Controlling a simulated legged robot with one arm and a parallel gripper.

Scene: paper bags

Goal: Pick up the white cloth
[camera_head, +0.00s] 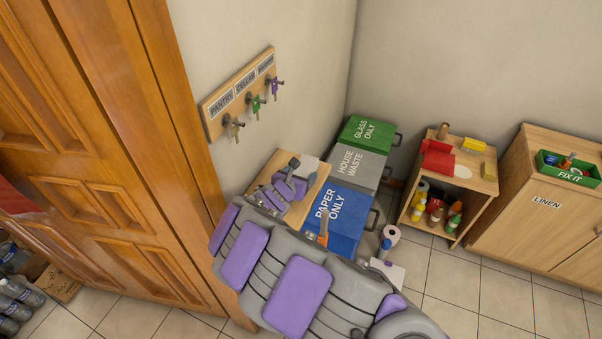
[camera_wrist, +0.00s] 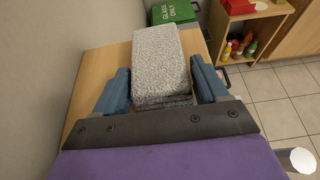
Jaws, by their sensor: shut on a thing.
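The white cloth (camera_wrist: 158,52) is a folded, textured, greyish-white stack in the wrist view. It lies between the two blue fingers of my gripper (camera_wrist: 160,76), which is shut on it. In the head view a small part of the cloth (camera_head: 313,164) shows beyond my gripper (camera_head: 303,171), and my arm hides much of the area. A light wooden top (camera_head: 262,172) lies below the cloth, and it also shows in the wrist view (camera_wrist: 88,75). I cannot tell whether the cloth touches the wood.
Blue PAPER ONLY (camera_head: 345,222), grey HOUSE WASTE (camera_head: 357,165) and green GLASS ONLY (camera_head: 368,134) bins stand beside the wooden top. A shelf (camera_head: 462,186) with bottles and a LINEN cabinet (camera_head: 540,205) stand right. A key rack (camera_head: 238,93) hangs on the wall. Tiled floor is open at right.

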